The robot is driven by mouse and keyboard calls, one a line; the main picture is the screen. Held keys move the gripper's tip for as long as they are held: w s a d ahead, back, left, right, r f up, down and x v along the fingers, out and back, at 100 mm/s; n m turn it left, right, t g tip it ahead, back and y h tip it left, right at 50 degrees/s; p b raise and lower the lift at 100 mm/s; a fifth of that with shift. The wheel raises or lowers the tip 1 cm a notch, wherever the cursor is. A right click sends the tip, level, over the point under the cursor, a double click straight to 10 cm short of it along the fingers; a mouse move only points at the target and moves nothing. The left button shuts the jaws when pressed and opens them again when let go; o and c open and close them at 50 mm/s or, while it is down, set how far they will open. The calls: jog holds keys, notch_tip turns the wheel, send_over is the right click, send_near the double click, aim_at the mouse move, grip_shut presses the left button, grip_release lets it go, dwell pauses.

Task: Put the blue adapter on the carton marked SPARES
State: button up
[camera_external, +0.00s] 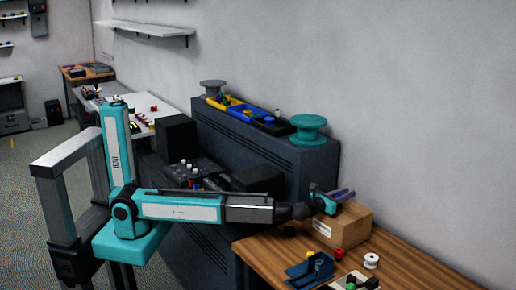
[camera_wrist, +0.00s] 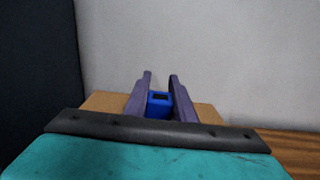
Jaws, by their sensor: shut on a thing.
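My gripper (camera_external: 343,195) has purple fingers and is shut on the blue adapter. In the wrist view the adapter (camera_wrist: 159,104) is a small blue block with a dark recess, between the two fingers (camera_wrist: 160,95). The brown carton (camera_external: 350,229) stands on the wooden table, with a pale label on its front too small to read. My gripper is over the carton's top. The carton's top also shows behind and beside the fingers in the wrist view (camera_wrist: 207,113). I cannot tell whether the adapter touches the carton.
The wooden table (camera_external: 400,269) carries a blue stand (camera_external: 310,269), a red item (camera_external: 338,254), a white spool (camera_external: 371,261) and a tray at the front edge. A dark cabinet (camera_external: 270,148) with a teal spool (camera_external: 308,127) stands behind the arm. The wall is close behind the carton.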

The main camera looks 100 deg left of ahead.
jog(key=shift+f, duration=0.15)
jog(key=o, duration=1.1)
jog(key=shift+c, duration=0.2)
jog(key=shift+r, duration=0.25)
jog(key=shift+s+d+f, duration=0.1)
jog(key=shift+s+d, duration=0.3)
jog(key=shift+s, duration=0.05)
jog(key=shift+b+v, duration=0.95)
jog(key=shift+v, duration=4.5)
